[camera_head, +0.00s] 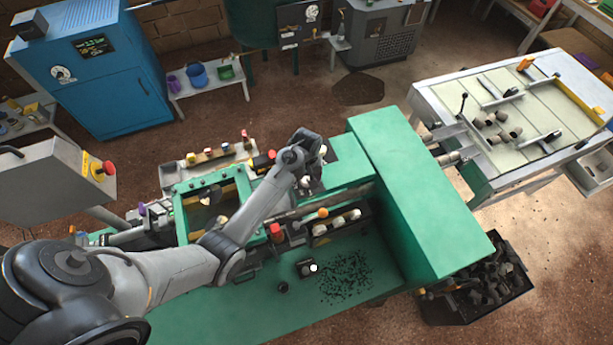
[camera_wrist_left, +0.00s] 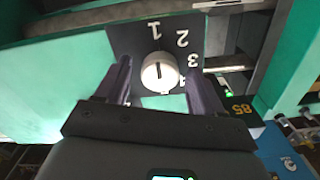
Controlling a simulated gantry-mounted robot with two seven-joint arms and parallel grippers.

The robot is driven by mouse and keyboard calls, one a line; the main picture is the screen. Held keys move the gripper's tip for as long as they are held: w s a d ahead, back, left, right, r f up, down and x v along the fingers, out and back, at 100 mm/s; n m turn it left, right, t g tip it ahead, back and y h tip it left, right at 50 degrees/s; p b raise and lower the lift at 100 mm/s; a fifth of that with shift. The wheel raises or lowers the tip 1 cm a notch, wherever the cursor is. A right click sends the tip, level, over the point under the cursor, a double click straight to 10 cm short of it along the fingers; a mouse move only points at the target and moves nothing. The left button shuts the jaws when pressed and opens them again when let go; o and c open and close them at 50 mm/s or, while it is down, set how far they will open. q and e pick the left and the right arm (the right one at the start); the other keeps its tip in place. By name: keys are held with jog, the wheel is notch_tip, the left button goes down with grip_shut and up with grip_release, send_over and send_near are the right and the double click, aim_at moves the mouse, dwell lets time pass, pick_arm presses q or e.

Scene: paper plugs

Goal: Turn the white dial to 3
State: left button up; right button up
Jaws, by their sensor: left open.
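The white dial (camera_wrist_left: 160,73) is a round knob with a short dark mark, on a dark panel (camera_wrist_left: 128,40) with white numbers 1, 2, 3 and 4 around it. The 4 is partly covered by a finger of my left gripper (camera_wrist_left: 159,68). That gripper is open, with one dark finger on each side of the dial and gaps visible between fingers and knob. I cannot tell exactly which number the dark mark points to. In the head view my left gripper (camera_head: 308,174) is over the green machine, and the dial is hard to make out there. My right gripper is not in view.
The green machine (camera_head: 437,232) has a tall block right of the gripper. A black tray with small parts (camera_head: 333,229) lies in front, near loose dark bits (camera_head: 345,277). A bench (camera_head: 440,98) stands at the right and a blue cabinet (camera_head: 97,75) at the back left.

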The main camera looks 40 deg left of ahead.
pick_arm(q)
jog(key=shift+c, duration=0.3)
jog(key=c, duration=1)
